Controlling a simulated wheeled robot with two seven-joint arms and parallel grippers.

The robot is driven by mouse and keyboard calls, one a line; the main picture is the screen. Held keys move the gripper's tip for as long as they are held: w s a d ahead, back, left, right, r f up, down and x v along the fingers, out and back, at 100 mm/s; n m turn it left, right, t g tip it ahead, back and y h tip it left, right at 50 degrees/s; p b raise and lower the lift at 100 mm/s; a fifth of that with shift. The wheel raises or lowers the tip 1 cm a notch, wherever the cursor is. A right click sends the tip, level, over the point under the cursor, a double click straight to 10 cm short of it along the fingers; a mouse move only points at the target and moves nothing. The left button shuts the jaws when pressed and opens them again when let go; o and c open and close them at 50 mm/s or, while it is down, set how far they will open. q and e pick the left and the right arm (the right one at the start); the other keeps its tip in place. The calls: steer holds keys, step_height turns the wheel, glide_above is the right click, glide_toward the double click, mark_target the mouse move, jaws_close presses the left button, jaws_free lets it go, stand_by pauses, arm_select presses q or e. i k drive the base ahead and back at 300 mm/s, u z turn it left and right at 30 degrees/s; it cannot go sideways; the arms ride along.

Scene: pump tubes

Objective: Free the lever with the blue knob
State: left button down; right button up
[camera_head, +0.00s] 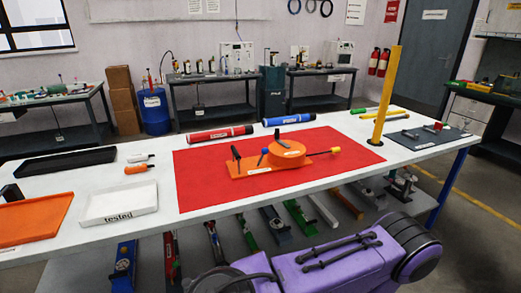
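An orange pump fixture (240,169) lies on the red mat (200,185) in the middle of the table. A round orange disc (288,154) sits on its plate. A small blue knob (265,151) shows at the disc's left side; its lever is mostly hidden or too small to make out. A dark upright handle (236,153) stands at the plate's left end. Neither gripper is in view; a purple arm link of mine shows at the bottom.
A red tube (219,134) and a blue tube (289,119) lie behind the fixture. A tall yellow post (388,95) stands to the right. A white tray labelled "tested" (118,218) and an orange tray (30,222) are at left. The mat around the fixture is clear.

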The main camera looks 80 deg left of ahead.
mark_target(265, 151)
steer(key=u, duration=0.9)
